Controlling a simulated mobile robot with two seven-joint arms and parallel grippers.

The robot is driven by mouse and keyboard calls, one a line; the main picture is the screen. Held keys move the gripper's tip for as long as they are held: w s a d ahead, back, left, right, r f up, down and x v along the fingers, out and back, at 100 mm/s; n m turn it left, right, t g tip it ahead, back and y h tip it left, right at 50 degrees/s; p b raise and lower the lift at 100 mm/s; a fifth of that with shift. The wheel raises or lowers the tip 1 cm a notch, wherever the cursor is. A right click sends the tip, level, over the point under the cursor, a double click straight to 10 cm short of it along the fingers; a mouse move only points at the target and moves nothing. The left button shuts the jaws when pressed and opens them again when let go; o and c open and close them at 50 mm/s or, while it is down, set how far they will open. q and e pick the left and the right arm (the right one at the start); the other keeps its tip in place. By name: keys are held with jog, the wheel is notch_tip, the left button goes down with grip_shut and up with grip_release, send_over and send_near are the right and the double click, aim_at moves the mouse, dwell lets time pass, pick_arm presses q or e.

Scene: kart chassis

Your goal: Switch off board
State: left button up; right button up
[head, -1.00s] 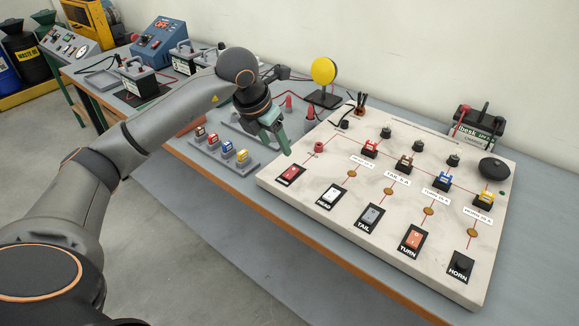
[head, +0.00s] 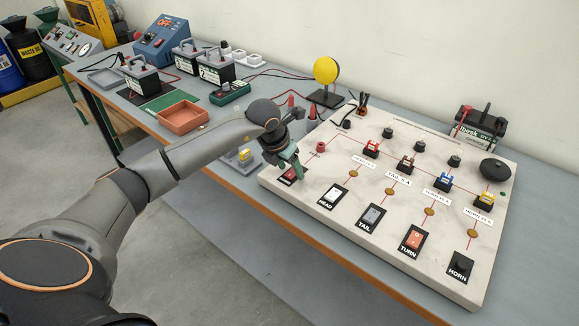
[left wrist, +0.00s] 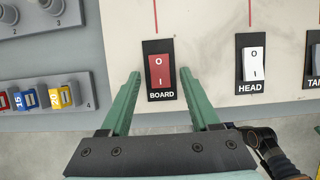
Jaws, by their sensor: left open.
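The pale switch board (head: 330,215) lies on the workbench. Its red BOARD rocker switch (left wrist: 161,74), marked O and I, sits at the board's left end; in the head view the switch (head: 287,177) is partly hidden by my gripper. My left gripper (head: 296,172) is over that corner of the board, fingers pointing down. In the left wrist view its two green fingers (left wrist: 162,88) are apart and empty, one on each side of the red switch. Whether they touch the board I cannot tell. My right gripper is not in view.
The white HEAD switch (left wrist: 253,67) is just right of the red one, then the TAIL (head: 372,216), TURN (head: 414,238) and HORN (head: 460,266) switches. A grey fuse rack (left wrist: 48,94) lies left of the board. A yellow disc lamp (head: 327,69) stands behind.

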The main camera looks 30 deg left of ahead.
pick_arm(q)
grip_shut()
dwell(0.3)
jog(key=shift+r, duration=0.1)
jog(key=shift+w+r+g+p, duration=0.15)
jog(key=shift+w+g+p, duration=0.05)
jog(key=shift+g+p, duration=0.4)
jog(key=shift+w+g, duration=0.2)
jog(key=shift+g, duration=0.6)
grip_release()
